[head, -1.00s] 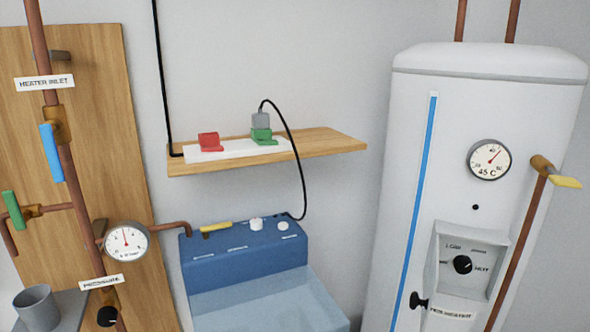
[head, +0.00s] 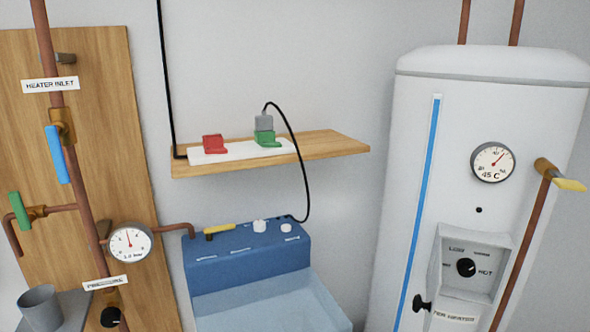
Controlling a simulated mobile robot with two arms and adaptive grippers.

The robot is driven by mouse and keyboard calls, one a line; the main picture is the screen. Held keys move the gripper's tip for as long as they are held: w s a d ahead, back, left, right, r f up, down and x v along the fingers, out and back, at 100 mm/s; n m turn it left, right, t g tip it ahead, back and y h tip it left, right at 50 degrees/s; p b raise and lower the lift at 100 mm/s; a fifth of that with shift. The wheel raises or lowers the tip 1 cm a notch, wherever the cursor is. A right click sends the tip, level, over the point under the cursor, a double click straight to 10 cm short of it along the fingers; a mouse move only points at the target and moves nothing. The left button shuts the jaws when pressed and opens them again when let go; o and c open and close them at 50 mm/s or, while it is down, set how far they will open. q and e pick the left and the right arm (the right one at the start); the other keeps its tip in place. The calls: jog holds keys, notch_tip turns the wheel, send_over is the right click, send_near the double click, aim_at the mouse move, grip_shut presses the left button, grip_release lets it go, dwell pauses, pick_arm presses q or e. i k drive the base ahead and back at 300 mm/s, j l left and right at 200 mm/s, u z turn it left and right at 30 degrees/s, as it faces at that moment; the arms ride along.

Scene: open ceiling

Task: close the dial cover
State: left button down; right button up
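The heater dial (head: 466,267) is a black round knob between "LOW" and "HOT" markings, inside a grey recessed housing (head: 500,243) on the front of the white water heater (head: 490,100). The dial face is exposed. A black handle (head: 421,303) sticks out at the lower left of the housing. A white label (head: 455,317) is below the dial. The cover's outline is hard to tell from the white tank; the handle appears to be on it, swung away from the dial. Neither of my grippers is in view.
A copper pipe with a yellow lever (head: 569,185) runs down right of the housing. A temperature gauge (head: 492,162) is above it. A blue basin unit (head: 250,250) stands left, under a wooden shelf (head: 330,147). A grey mug (head: 40,306) is at far left.

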aim_at(435, 282)
jog(key=i+j+z, duration=0.1)
jog(key=z, duration=0.3)
jog(key=j+z, duration=0.3)
jog(key=z, duration=0.15)
jog(key=j+z, duration=0.25)
jog(key=z, duration=0.15)
jog(key=k+j+z, duration=0.3)
jog(key=k, duration=0.25)
jog(key=l, duration=0.1)
